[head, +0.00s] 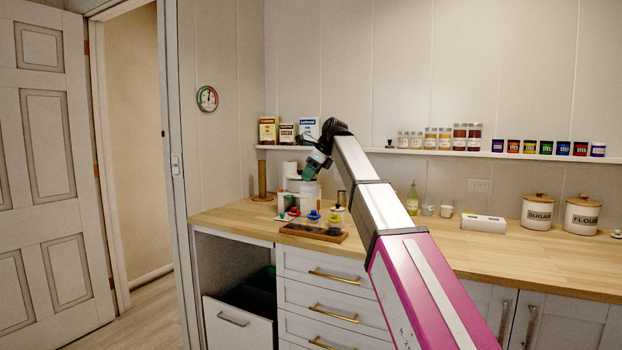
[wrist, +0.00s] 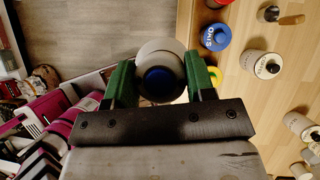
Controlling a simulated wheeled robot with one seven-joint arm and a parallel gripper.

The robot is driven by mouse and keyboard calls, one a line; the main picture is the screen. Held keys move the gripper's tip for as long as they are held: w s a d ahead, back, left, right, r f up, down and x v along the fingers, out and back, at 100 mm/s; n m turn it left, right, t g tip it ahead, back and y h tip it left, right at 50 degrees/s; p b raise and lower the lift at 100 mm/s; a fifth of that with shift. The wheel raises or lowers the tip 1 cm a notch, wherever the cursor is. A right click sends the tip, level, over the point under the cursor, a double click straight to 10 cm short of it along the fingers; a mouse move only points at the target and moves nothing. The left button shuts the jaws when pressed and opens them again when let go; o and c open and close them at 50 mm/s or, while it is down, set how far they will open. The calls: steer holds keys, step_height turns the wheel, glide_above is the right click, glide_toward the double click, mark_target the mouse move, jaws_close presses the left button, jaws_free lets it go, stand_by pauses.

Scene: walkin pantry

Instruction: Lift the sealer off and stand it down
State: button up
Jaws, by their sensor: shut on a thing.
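My gripper (head: 309,175) has green fingers and points down over the left part of the counter. In the wrist view, my gripper (wrist: 160,82) is shut on a round, pale thing with a dark blue centre, which I take to be the sealer (wrist: 157,54). Jars with red (head: 293,212), blue (head: 314,216) and yellow (head: 335,219) lids stand at the dark wooden tray (head: 322,236). The blue lid (wrist: 215,37) and yellow lid (wrist: 216,77) also show to the right of the sealer. The sealer's underside is hidden.
A paper towel holder (head: 263,182) stands at the counter's left end. A bottle (head: 412,198), a white box (head: 483,221) and sugar (head: 537,213) and flour (head: 582,215) canisters stand to the right. A shelf (head: 450,152) with jars runs along the wall. The counter (head: 400,235) has bare room near its front.

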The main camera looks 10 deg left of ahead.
steer(key=shift+r, duration=0.9)
steer(key=shift+f, duration=0.1)
